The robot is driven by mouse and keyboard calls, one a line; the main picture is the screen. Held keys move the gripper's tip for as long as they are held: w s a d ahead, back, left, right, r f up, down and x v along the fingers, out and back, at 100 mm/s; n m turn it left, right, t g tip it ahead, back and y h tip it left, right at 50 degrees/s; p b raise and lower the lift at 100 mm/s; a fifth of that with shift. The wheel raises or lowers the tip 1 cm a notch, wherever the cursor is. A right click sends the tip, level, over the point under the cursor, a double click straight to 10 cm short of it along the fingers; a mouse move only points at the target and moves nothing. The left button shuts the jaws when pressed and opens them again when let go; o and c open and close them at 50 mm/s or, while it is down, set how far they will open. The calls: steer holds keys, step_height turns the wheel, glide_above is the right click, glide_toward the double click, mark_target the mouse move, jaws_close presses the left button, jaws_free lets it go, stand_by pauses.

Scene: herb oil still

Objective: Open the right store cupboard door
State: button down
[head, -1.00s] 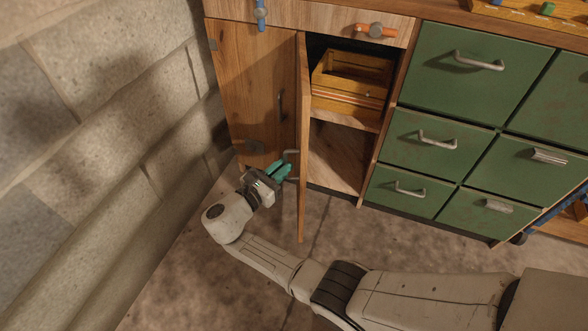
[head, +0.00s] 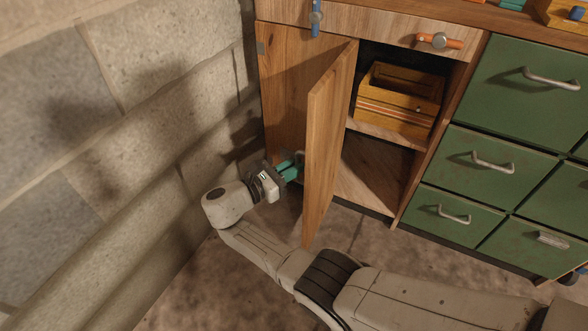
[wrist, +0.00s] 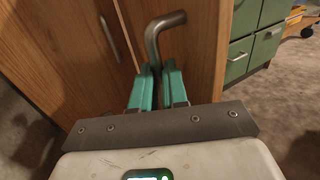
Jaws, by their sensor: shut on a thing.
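The right store cupboard door (head: 332,130) is a brown wooden panel standing wide open. It is swung out to the left, with its inner face toward the head camera. My gripper (head: 293,168) is on the far, outer side of it, its teal fingers at the handle. In the wrist view, the grey bar handle (wrist: 153,42) rises between the two teal fingers of my gripper (wrist: 156,88), which are shut on it. The outer face of the door (wrist: 204,55) is behind the handle. In the head view the handle is mostly hidden.
The left cupboard door (head: 283,85) is closed; its dark handle (wrist: 110,38) shows in the wrist view. Inside the open compartment, a yellow wooden box (head: 400,100) sits on a shelf. Green drawers (head: 520,85) are at right. A stone wall (head: 120,110) stands close on the left.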

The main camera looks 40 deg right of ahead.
steer(key=shift+d, duration=0.35)
steer(key=c, duration=1.1)
jaws_free()
steer(key=shift+d, duration=0.15)
steer(key=shift+c, duration=0.2)
steer(key=a, duration=1.1)
steer(key=shift+w, duration=0.25)
steer(key=shift+f, duration=0.1)
